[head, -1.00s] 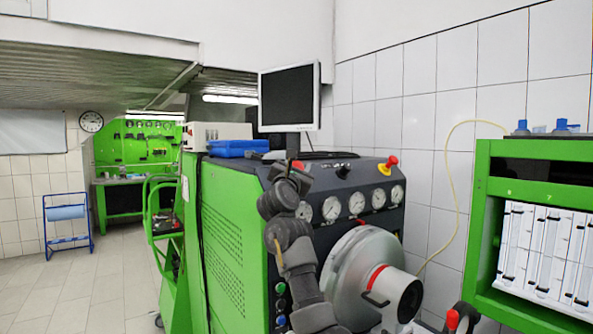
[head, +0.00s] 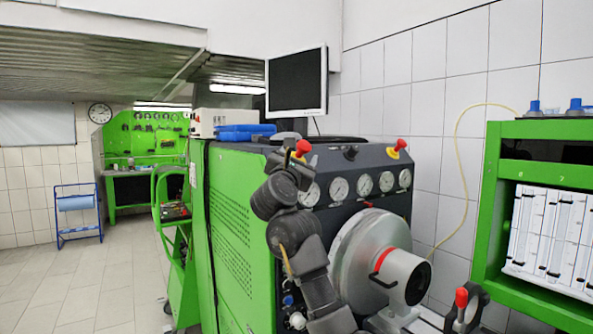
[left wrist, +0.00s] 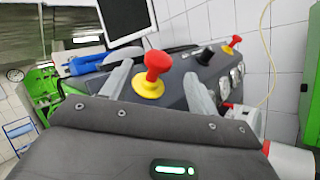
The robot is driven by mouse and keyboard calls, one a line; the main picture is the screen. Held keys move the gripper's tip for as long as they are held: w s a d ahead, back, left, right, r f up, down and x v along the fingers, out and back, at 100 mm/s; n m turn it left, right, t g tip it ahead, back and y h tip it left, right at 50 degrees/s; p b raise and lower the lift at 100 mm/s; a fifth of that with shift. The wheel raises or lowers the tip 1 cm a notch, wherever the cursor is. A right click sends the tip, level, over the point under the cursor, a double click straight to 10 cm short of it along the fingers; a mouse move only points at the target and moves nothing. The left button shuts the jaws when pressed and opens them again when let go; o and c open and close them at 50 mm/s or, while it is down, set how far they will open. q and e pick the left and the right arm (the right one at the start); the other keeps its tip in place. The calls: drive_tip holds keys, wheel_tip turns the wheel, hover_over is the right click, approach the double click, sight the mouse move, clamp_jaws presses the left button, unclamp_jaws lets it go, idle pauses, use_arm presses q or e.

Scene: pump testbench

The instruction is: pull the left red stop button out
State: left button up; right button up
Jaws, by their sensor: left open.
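The left red stop button (head: 301,147) is a red mushroom knob on a yellow base, on the top front edge of the green machine. It also shows in the left wrist view (left wrist: 157,64), between my two grey fingers. My left gripper (head: 294,156) is right at this button, its arm rising in front of the machine. In the left wrist view my left gripper (left wrist: 160,88) is open, one finger on each side of the button, with gaps visible. A second red stop button (head: 399,146) stands farther right on the same edge. My right gripper is not in view.
A row of round gauges (head: 339,188) lies under the buttons. A black knob (head: 350,152) sits between the two buttons. A large grey drum (head: 367,245) projects below. A monitor (head: 297,82) and a blue case (head: 247,131) are behind on the machine top.

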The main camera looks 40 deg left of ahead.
use_arm(q)
drive_tip(key=shift+v, duration=1.45)
